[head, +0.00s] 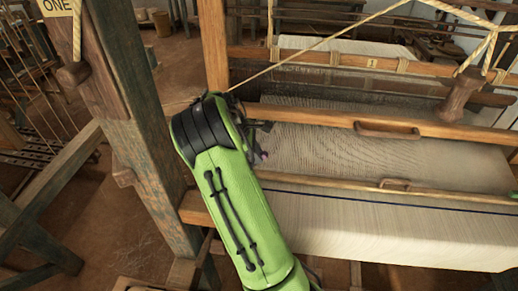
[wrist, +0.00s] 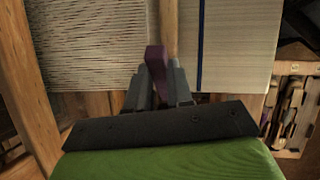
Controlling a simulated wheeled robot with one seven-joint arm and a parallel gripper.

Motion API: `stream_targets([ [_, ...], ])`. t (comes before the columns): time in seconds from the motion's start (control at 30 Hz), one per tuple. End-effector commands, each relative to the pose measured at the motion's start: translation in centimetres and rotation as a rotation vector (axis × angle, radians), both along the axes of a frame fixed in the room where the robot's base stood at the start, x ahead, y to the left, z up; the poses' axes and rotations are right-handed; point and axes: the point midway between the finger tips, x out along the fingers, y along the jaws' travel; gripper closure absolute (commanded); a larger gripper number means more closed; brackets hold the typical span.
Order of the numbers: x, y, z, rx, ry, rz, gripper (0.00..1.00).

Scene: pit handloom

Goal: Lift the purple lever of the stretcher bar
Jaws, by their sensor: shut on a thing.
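The purple lever (wrist: 156,62) shows in the wrist view between my gripper's fingertips (wrist: 157,84), which are shut on it. In the head view a small purple spot of the lever (head: 263,155) shows just right of my green arm, which hides most of my gripper. The stretcher bar (head: 360,186) is a wooden bar across the cloth; it also shows in the wrist view (wrist: 168,25), running up and down between the threads and the woven cloth. The lever's foot is hidden by the fingers.
White cloth (head: 400,230) with a dark blue line lies in front of the bar. A wooden beam with a handle (head: 388,131) crosses behind it. A thick wooden post (head: 135,120) stands close left of my arm. A taut rope (head: 320,43) runs above.

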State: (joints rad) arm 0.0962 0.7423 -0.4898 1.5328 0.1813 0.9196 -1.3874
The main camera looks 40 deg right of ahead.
Motion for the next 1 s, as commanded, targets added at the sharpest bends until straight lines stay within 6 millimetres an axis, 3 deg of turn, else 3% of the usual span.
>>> stream_targets([
  [0.37,0.89,0.6,0.52,-0.102,0.128,0.005,1.0],
  [0.93,1.01,0.71,0.52,-0.118,0.149,0.004,1.0],
  [0.97,1.01,0.71,0.51,-0.118,0.149,0.004,0.74],
  [1.0,1.01,0.71,0.51,-0.118,0.149,0.004,0.68],
])
